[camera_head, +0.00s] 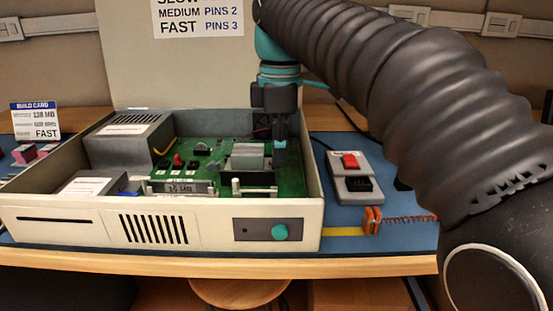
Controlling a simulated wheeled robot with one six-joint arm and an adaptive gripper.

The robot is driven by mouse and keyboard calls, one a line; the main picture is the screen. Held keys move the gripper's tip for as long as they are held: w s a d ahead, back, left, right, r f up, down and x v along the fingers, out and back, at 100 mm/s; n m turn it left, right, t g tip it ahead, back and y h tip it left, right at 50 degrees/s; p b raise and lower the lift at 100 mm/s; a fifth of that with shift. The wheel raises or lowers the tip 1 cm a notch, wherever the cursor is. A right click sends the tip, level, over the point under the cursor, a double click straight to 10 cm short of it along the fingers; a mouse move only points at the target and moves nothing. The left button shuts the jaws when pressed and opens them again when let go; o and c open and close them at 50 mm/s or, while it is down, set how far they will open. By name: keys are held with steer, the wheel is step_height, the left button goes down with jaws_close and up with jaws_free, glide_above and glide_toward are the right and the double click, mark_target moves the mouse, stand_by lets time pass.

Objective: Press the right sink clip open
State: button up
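A grey block that looks like the heat sink (246,158) sits on the green circuit board (215,157) inside an open computer case (65,225). My gripper (280,152) points straight down into the case at the right end of this block. Its dark fingertips are low, close to the board, and look close together. The right sink clip cannot be made out; the fingers cover that spot. Whether the fingers touch anything cannot be told.
A metal box (128,142) fills the case's back left. A grey switch box with a red button (350,161) stands right of the case on the blue mat. A build card (36,120) stands at left.

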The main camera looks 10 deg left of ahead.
steer(key=shift+c, duration=0.9)
steer(key=shift+d+f+p, duration=0.15)
steer(key=shift+d+p, duration=0.25)
steer(key=shift+w+d+f+p, duration=0.2)
steer(key=shift+d+f+p, duration=0.2)
steer(key=shift+d+f, duration=0.1)
stand_by(1.4)
steer(key=o, duration=0.4)
steer(key=shift+o, duration=0.2)
steer(key=shift+r, duration=0.1)
